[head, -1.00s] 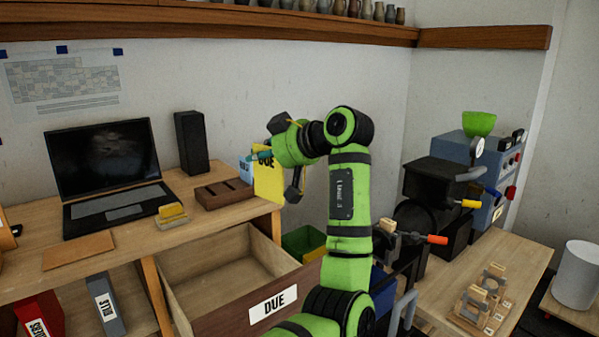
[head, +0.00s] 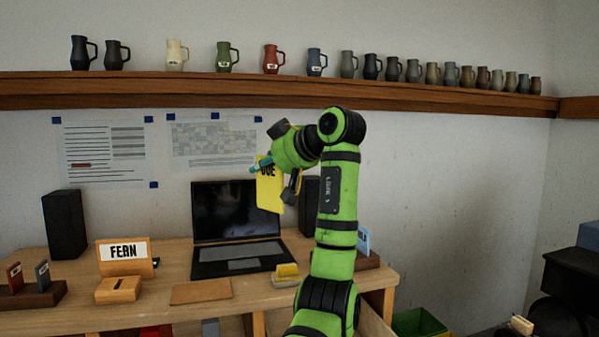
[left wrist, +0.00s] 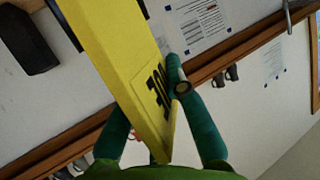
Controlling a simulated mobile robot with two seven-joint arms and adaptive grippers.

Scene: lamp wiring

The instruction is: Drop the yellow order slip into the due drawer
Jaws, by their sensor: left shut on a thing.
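My left gripper (head: 272,172) is shut on the yellow order slip (head: 269,192), which hangs upright with dark lettering near its top. It is held in the air in front of the wall, above the laptop's right side. In the left wrist view the yellow slip (left wrist: 112,62) runs between the two green fingers (left wrist: 150,110). Of the due drawer only a wooden edge (head: 373,322) seems to show at the bottom, right of my arm; its label and inside are out of view. My right gripper is not in view.
The desk (head: 190,318) holds a laptop (head: 238,240), a FERN sign (head: 124,252), a brown pad (head: 201,291), a small yellow block (head: 287,271) and dark speakers (head: 65,224). A shelf of mugs (head: 320,90) runs above. A green bin (head: 418,323) stands at lower right.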

